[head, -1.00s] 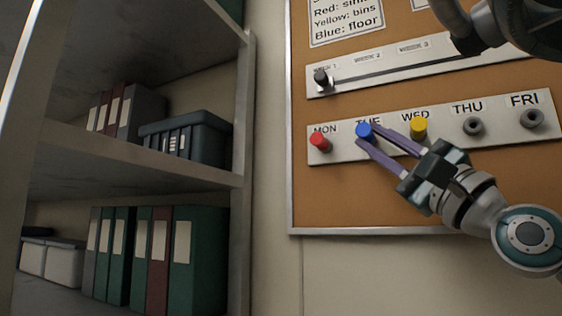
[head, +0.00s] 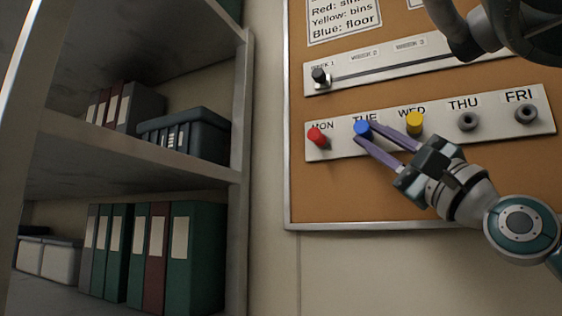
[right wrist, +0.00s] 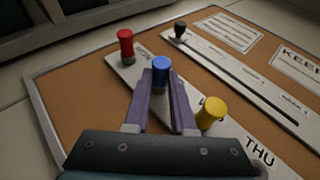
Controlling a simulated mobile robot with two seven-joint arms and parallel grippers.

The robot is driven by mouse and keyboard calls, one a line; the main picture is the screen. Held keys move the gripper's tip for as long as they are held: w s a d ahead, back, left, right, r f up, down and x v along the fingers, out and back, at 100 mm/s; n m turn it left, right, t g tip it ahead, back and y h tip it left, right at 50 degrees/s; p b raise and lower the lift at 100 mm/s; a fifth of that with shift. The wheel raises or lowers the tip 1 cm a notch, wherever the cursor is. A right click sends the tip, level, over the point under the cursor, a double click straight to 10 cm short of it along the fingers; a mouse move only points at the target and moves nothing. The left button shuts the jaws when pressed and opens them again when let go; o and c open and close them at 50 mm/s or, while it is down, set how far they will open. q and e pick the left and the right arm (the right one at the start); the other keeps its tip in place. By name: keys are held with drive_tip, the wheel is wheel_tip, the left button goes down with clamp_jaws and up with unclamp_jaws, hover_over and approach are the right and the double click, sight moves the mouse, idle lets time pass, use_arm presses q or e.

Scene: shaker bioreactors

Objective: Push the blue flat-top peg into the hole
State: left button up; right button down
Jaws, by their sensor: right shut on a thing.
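The blue flat-top peg (head: 362,129) is at the TUE place on the white day strip (head: 340,148). My right gripper (head: 364,132) is shut on it, with its two purple fingers on either side. In the right wrist view the blue peg (right wrist: 161,70) stands between the fingertips (right wrist: 161,80). The fingers and the peg hide the TUE hole, so I cannot tell how deep the peg sits. My left gripper is not in view.
A red peg (head: 317,137) is at MON and a yellow peg (head: 414,123) at WED, close to my fingers. The THU hole (head: 467,121) and FRI hole (head: 525,113) are empty. A slider with a black knob (head: 320,77) lies above. A shelf (head: 140,160) stands left.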

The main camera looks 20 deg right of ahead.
drive_tip(key=c, duration=0.7)
unclamp_jaws()
drive_tip(key=b+v, duration=0.5)
drive_tip(key=v, duration=0.5)
drive_tip(key=shift+b, duration=0.35)
